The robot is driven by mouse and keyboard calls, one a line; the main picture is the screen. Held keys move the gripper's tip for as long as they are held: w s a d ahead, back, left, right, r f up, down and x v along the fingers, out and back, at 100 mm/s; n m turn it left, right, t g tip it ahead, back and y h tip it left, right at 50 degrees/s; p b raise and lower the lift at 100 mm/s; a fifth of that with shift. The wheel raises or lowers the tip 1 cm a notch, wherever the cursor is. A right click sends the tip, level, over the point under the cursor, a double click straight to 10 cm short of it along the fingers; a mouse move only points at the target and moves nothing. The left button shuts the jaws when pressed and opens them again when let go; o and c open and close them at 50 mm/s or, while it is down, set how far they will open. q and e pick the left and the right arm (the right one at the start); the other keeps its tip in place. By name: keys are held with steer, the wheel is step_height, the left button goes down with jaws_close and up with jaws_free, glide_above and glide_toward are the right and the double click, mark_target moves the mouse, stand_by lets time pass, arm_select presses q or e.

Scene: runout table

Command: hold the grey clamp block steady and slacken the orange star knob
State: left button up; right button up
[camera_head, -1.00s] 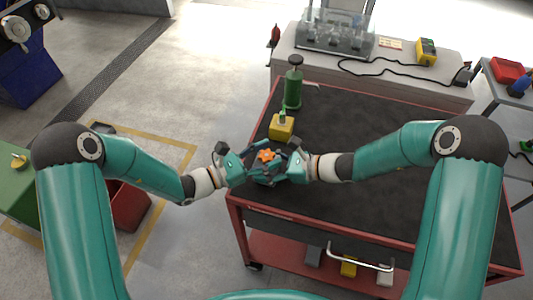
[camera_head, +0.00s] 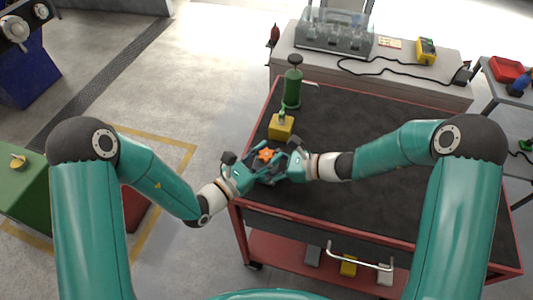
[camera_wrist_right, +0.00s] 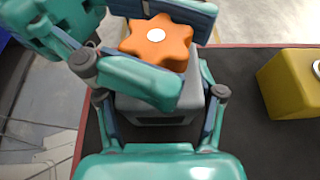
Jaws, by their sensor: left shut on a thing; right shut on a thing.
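The orange star knob (camera_head: 265,155) sits on top of the grey clamp block near the table's left front corner. In the right wrist view, the knob (camera_wrist_right: 157,42) has a pale round centre, and the block (camera_wrist_right: 155,108) shows below it. My left gripper (camera_head: 257,161) comes in from the left and is shut on the knob, with one finger on each side. My right gripper (camera_head: 279,167) comes in from the right and is shut on the grey block, below the knob. In the head view the fingers hide most of the block.
A yellow block (camera_head: 281,127) stands just behind the clamp on the dark table top (camera_head: 350,205). A green bottle-like thing (camera_head: 292,88) stands farther back. The table's right part is clear. A grey bench (camera_head: 400,85) with a clear case stands behind.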

arm_select(q)
steer(key=shift+w+r+n+t+y, duration=0.1)
steer(key=shift+n+t+y, duration=1)
steer(key=shift+y, duration=0.5)
steer(key=shift+w+a+n+t+y, duration=0.1)
steer(key=shift+a+n+t+y, duration=0.1)
steer(key=shift+n+t+y, duration=0.1)
steer(key=o, duration=1.2)
steer(key=shift+c, duration=0.2)
steer(key=shift+d, duration=0.1)
steer(key=shift+g+h, duration=0.4)
steer(key=shift+h, duration=0.3)
